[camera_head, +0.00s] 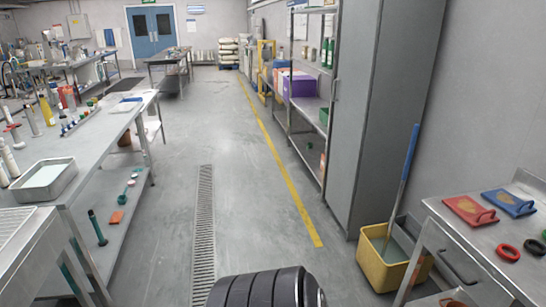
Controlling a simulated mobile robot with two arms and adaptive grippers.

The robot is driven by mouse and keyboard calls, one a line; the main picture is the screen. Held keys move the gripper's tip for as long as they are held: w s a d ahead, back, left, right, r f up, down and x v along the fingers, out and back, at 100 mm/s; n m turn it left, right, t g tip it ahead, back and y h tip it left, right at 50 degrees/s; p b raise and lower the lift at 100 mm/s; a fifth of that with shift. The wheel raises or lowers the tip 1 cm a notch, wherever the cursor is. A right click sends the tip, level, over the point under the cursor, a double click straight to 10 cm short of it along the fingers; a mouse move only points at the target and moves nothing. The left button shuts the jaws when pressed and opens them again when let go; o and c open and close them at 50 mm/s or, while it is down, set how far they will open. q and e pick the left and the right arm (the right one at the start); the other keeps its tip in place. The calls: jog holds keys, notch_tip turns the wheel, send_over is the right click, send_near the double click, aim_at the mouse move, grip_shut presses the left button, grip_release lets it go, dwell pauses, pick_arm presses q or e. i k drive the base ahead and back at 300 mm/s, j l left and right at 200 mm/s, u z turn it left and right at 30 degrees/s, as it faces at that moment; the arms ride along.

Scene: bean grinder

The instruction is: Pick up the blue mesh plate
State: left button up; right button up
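A flat blue plate (509,202) with a brownish patch on its face and a handle at its front edge lies on the steel table (460,240) at the right. It looks like the blue mesh plate, but the mesh itself is too small to make out. A similar red plate (470,210) lies just left of it, apart from it. Neither of my grippers shows in the head view, so whether they are open or shut is hidden.
A long bench (110,125) runs along the left. The aisle floor (245,180) between is clear.

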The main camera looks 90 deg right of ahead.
aim_at(507, 202)
jog(key=z, duration=4.35)
jog(key=i+j, duration=1.05)
jog(key=j+z, duration=0.05)
jog(key=j, duration=0.05)
